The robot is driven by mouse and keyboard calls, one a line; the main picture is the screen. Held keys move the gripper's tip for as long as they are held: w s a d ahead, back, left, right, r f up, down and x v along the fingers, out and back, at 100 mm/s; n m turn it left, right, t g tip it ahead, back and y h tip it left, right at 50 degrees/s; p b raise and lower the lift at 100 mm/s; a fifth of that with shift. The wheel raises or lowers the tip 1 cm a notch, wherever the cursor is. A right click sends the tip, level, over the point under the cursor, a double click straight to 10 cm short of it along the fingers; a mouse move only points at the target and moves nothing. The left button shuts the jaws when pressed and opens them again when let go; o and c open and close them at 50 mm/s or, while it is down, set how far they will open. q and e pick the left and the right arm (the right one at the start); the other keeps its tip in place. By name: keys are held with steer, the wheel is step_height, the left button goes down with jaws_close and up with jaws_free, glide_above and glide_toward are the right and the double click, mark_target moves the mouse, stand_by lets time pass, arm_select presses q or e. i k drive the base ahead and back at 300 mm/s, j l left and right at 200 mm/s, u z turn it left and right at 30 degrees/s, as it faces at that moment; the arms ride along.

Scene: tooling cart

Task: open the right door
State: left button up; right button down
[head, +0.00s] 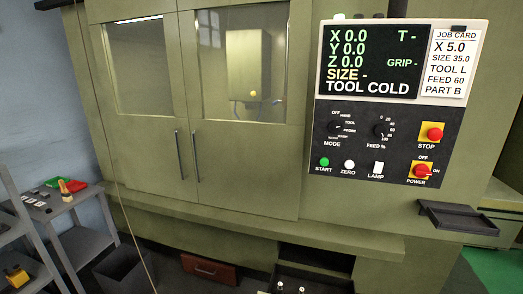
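The green machine has two front doors side by side, each with a window. The right door (245,165) appears closed, its left edge meeting the left door (145,140). Its dark vertical bar handle (196,158) is near that meeting edge. The left door's matching handle (179,155) is just left of it. Through the right window a pale box (248,65) with a small yellow part shows inside the machine. Neither of my grippers is in view.
A control panel (385,140) with display, knobs and buttons is right of the doors. A dark tray (458,215) juts out below it. A grey cart (60,205) and a dark bin (122,268) stand at left. A ledge (350,238) runs below the doors.

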mark_target(255, 168)
steer(key=i+j+z, duration=0.2)
steer(key=i, duration=0.3)
steer(key=i+j+z, duration=0.2)
steer(key=i, duration=0.35)
steer(key=j, duration=0.1)
